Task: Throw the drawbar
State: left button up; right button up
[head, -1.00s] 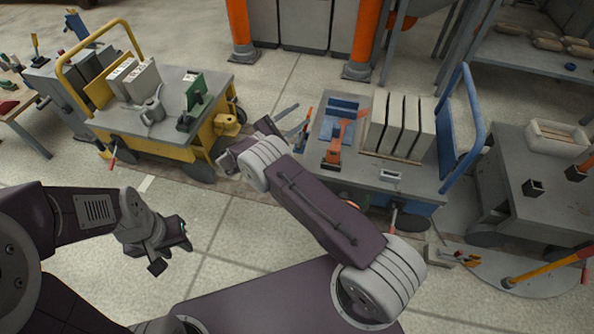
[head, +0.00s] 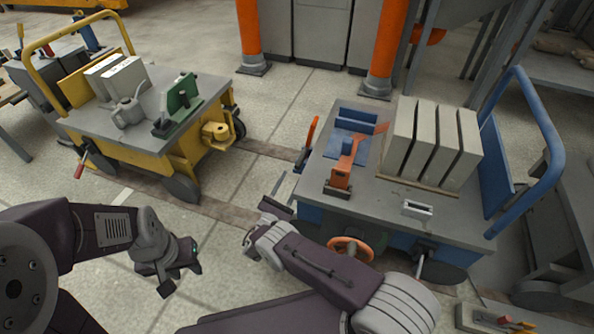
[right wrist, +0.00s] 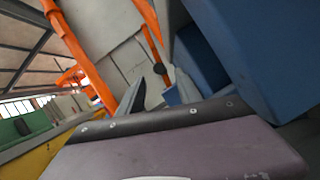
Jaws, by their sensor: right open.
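What looks like the drawbar, a dark bar with an orange-red grip (head: 311,130), stands at the left end of the blue cart (head: 450,222). A yellow hitch block (head: 216,132) sits on the facing end of the yellow cart (head: 75,118). My right gripper (head: 264,224) is open and empty, low in front of the blue cart's left corner, apart from the bar. In the right wrist view the blue cart's side (right wrist: 255,55) fills the right; a dark wrist panel hides the lower part. My left gripper (head: 184,277) appears open and empty over the floor at lower left.
The blue cart carries upright grey panels (head: 432,145), an orange clamp (head: 343,170) and an orange handwheel (head: 350,249). Bare floor lies between the carts. Orange posts (head: 388,50) stand behind.

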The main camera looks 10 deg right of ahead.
jog(key=b+x, duration=0.1)
jog(key=x, duration=0.4)
jog(key=shift+a, duration=0.1)
jog(key=shift+c, duration=0.2)
grip_shut()
jog(key=shift+f, duration=0.1)
dwell(0.9)
